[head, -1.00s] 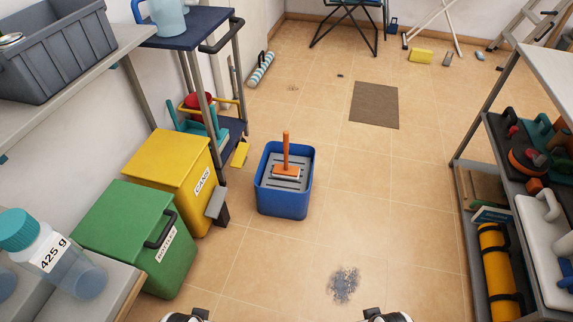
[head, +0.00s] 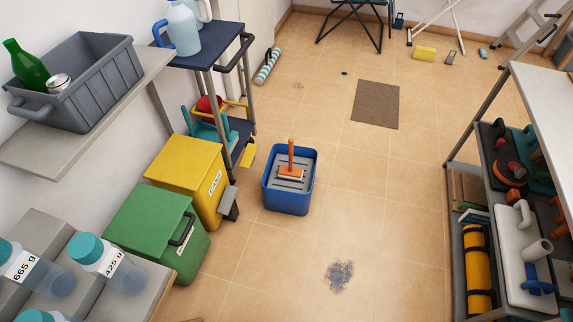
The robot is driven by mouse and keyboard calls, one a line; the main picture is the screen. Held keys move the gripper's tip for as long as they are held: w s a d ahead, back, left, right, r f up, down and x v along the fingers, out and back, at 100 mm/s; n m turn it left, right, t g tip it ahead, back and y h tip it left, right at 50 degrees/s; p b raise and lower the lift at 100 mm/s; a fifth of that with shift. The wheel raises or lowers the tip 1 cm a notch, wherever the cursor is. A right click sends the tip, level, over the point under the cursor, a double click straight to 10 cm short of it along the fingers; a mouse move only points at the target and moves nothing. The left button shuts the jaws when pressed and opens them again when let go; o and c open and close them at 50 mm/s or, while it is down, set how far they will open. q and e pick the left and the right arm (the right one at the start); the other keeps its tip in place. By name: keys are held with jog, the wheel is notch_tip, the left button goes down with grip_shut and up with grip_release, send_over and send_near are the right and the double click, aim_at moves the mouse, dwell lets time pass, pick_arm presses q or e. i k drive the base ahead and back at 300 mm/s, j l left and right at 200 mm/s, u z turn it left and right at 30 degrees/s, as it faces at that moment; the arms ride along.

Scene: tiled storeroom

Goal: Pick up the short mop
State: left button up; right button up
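The short mop (head: 291,158) has an upright orange handle and a flat orange head with a pale lower edge. In the head view it stands on the grey slatted top (head: 283,180) of a blue bucket (head: 288,201), on the floor near the middle. The bucket's inside below the slats is hidden. Neither of my grippers shows in the current view, so their distance from the mop cannot be seen.
Yellow (head: 187,170) and green (head: 150,228) bins and a dark blue trolley (head: 205,48) stand left of the bucket. A loaded shelf unit (head: 545,95) is at right. A grey stain (head: 339,275) marks the open floor in front; a brown mat (head: 376,104) lies behind.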

aim_at(290, 172)
jog(key=i+l+u, duration=0.1)
jog(key=u, duration=0.3)
jog(key=i+l+u, duration=0.1)
jog(key=u, duration=0.3)
jog(key=i+l+u, duration=0.1)
jog(key=u, duration=0.3)
jog(key=l, duration=0.1)
